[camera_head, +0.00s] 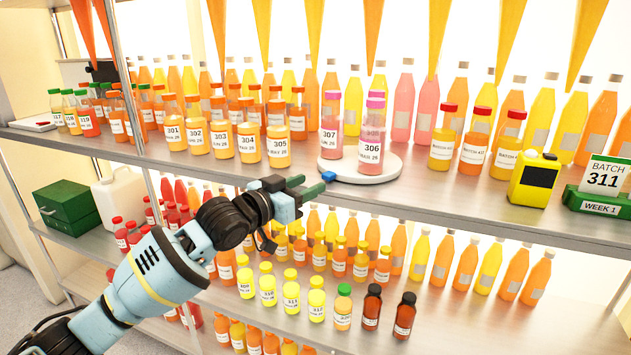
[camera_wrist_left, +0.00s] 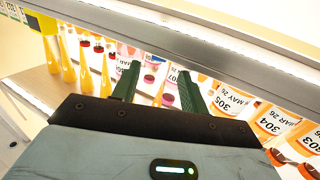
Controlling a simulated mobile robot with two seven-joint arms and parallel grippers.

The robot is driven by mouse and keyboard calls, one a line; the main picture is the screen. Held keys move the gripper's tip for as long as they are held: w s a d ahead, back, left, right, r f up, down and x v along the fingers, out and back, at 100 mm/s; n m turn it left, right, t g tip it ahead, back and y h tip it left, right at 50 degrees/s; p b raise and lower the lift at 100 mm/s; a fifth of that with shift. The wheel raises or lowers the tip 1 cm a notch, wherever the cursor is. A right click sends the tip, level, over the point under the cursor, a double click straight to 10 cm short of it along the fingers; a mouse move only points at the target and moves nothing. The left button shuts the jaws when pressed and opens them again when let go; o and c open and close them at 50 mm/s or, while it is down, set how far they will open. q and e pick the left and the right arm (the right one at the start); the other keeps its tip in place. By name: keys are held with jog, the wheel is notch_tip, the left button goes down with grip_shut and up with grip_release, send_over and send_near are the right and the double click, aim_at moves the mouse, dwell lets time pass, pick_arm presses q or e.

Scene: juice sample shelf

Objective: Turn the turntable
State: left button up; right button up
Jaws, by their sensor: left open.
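The turntable (camera_head: 392,167) is a round white disc on the upper shelf in the head view. A blue tab (camera_head: 328,176) sticks out at its front left edge. Pink-capped bottles 307 (camera_head: 329,137) and 306 (camera_head: 371,145) stand upright on it. My left gripper (camera_head: 311,185) is open, its green fingertips just left of the blue tab at the shelf's front edge; contact cannot be told. In the left wrist view, its two fingers (camera_wrist_left: 157,77) are spread, with pink-capped bottles showing between them. My right gripper is not in view.
Bottles 301 to 305 (camera_head: 277,142) stand left of the turntable, and batch kit bottles (camera_head: 475,142) to its right. A yellow device (camera_head: 533,182) and a green batch sign (camera_head: 597,204) are farther right. Orange cones hang above. The lower shelf holds several bottles.

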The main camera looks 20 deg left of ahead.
pick_arm(q)
jog(key=v, duration=0.3)
